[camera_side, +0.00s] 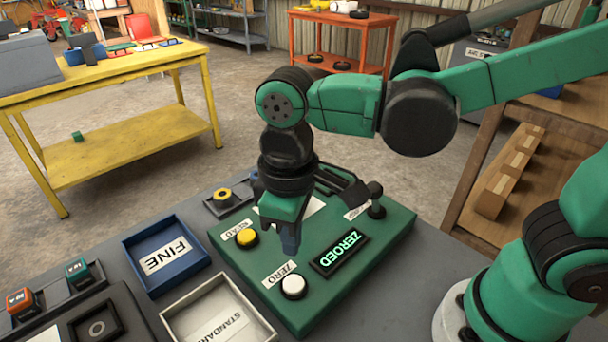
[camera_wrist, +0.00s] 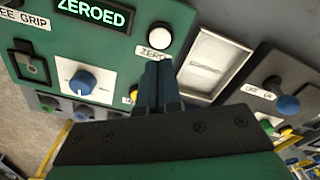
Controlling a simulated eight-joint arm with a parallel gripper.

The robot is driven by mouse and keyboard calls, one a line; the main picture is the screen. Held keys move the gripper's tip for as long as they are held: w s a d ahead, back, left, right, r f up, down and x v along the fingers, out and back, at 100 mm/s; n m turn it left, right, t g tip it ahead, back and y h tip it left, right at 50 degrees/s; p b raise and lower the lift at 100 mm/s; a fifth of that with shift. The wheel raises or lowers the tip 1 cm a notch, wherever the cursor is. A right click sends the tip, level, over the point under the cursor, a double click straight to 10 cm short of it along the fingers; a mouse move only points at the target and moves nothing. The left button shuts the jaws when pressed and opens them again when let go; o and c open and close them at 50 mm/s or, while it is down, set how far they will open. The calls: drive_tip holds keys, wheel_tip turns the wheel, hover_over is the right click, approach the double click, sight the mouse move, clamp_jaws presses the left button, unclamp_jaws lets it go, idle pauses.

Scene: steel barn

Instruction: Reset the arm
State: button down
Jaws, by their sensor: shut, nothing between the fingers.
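My gripper (camera_side: 290,248) hangs down over the green control panel (camera_side: 375,255) in the side view. Its blue fingers are together and empty. In the wrist view the fingertips (camera_wrist: 157,68) are close to the white button (camera_wrist: 158,36), labelled ZERO. The white button also shows in the side view (camera_side: 293,286), in front of the fingers. I cannot tell whether the fingertips touch the panel. The display (camera_side: 340,254) is lit green and reads ZEROED. A yellow button (camera_side: 247,237) is left of the fingers. The wrist view shows a blue knob (camera_wrist: 82,83) on the panel.
A blue tray (camera_side: 201,248) marked FINE and a white tray (camera_side: 165,322) marked STANDARD lie left of the panel. A black-topped post (camera_side: 376,190) stands at the panel's far right.

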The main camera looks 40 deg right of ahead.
idle(0.4)
drive_tip(key=w+d+r+m+t, duration=0.2)
drive_tip(key=d+m+t, duration=0.4)
drive_tip(key=d, duration=0.7)
drive_tip(key=shift+w+d+t, duration=0.35)
drive_tip(key=shift+d+t, duration=0.05)
drive_tip(key=shift+t, duration=0.1)
